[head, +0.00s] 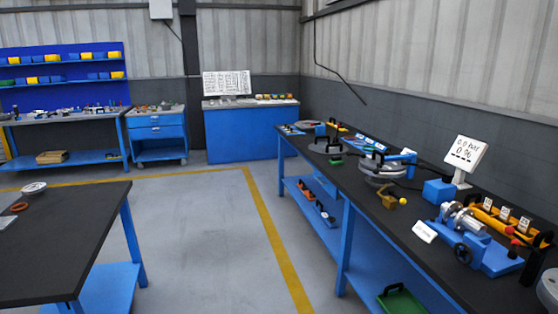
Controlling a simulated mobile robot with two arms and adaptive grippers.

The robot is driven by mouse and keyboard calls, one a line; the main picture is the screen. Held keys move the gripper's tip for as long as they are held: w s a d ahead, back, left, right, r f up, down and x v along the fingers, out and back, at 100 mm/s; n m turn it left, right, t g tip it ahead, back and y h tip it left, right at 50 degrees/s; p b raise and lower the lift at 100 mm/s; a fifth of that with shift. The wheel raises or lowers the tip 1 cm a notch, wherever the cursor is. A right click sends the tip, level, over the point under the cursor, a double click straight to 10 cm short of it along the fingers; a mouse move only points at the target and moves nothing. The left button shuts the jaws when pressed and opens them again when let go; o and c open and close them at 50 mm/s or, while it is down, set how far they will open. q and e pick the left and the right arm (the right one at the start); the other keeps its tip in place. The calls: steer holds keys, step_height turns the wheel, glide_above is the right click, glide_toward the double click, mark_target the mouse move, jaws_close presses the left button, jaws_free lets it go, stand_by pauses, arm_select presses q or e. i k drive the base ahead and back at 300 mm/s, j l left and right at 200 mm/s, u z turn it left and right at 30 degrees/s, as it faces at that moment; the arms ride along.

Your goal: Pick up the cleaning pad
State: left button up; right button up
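I cannot pick out the cleaning pad for certain in the head view. A small green item (336,161) lies on the long right-hand workbench (408,224), beside a round grey part with a black handle; it is too small to tell if it is a pad. Neither of my grippers is in view.
A dark table (70,245) stands left; the floor between is clear.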

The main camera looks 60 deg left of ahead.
mark_target(336, 159)
steer(key=u, duration=1.45)
steer(key=i+j+z, duration=0.15)
steer(key=i, duration=0.35)
